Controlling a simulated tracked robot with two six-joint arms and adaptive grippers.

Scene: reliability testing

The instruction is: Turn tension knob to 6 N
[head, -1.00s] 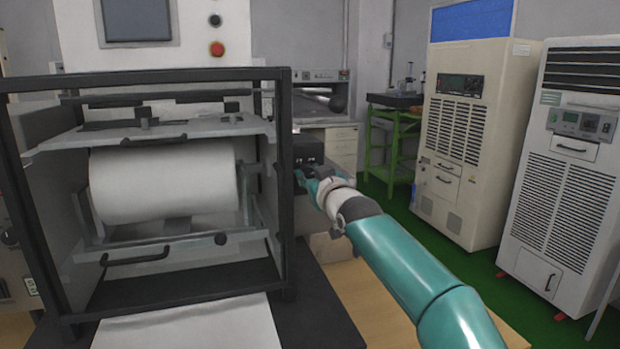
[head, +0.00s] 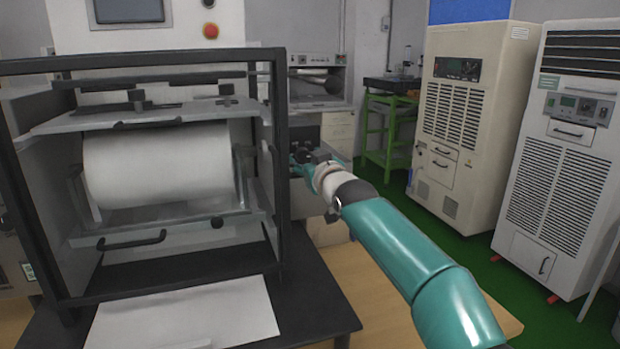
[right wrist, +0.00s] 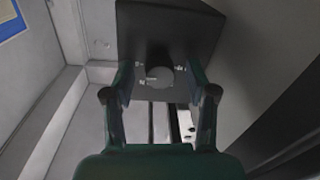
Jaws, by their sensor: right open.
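My right gripper (right wrist: 163,84) is open, one finger on each side of the knob with gaps between. I cannot tell how far the fingertips are from the face. In the head view my right gripper (head: 303,162) is small, at the right side of the black-framed machine (head: 282,150), and the knob is not visible. My left gripper is not in view.
The machine holds a large white roll (head: 155,168). A white sheet (head: 185,318) lies in front of it. The black frame post stands close left of my right gripper. Two pale cabinets (head: 435,150) (head: 530,215) and a green stand (head: 385,140) are farther right.

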